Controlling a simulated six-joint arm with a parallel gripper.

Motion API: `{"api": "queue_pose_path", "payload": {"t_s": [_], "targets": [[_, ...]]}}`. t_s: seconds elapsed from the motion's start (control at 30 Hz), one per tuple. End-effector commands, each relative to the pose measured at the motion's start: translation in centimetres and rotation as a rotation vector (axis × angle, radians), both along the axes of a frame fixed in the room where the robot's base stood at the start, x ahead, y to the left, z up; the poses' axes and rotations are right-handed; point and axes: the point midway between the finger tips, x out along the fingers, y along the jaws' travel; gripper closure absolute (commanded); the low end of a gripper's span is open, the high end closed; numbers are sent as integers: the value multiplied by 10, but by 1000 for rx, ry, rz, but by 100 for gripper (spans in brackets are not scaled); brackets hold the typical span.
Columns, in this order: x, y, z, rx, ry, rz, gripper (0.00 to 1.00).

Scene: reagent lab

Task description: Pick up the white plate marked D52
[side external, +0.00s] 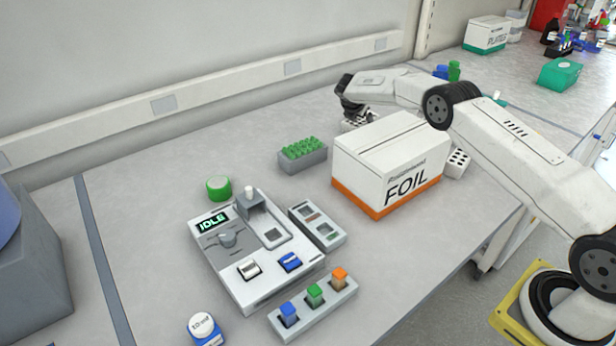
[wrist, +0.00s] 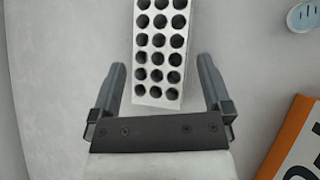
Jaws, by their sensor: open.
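A white plate with rows of round dark holes (wrist: 160,98) lies in the upper middle of the wrist view. Its near end sits between the two fingers of my gripper (wrist: 161,68), with a gap on each side. In the side external view my gripper (side external: 352,110) is low behind the foil box, over a white holed plate (side external: 351,125) that is partly hidden. My gripper is open and empty. A second white holed block (side external: 457,164) stands at the right end of the foil box. I cannot read a D52 mark on either.
The foil box (side external: 385,160) stands close in front of my gripper; its orange corner (wrist: 292,140) shows in the wrist view. A green-topped rack (side external: 303,155) and a grey device reading IDLE (side external: 235,280) are further left. The bench is clear between rack and wall.

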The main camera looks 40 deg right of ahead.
Motion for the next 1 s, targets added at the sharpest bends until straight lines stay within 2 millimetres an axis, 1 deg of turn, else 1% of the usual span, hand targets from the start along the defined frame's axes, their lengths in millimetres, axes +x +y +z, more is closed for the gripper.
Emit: {"api": "queue_pose_path", "payload": {"t_s": [0.13,0.43,0.6,1.0], "targets": [[2,-8,-10,0,0,-2,0],[6,-16,-20,0,0,-1,0],[7,-19,-24,1,0,-1,0],[8,-20,-25,1,0,0,0]]}}
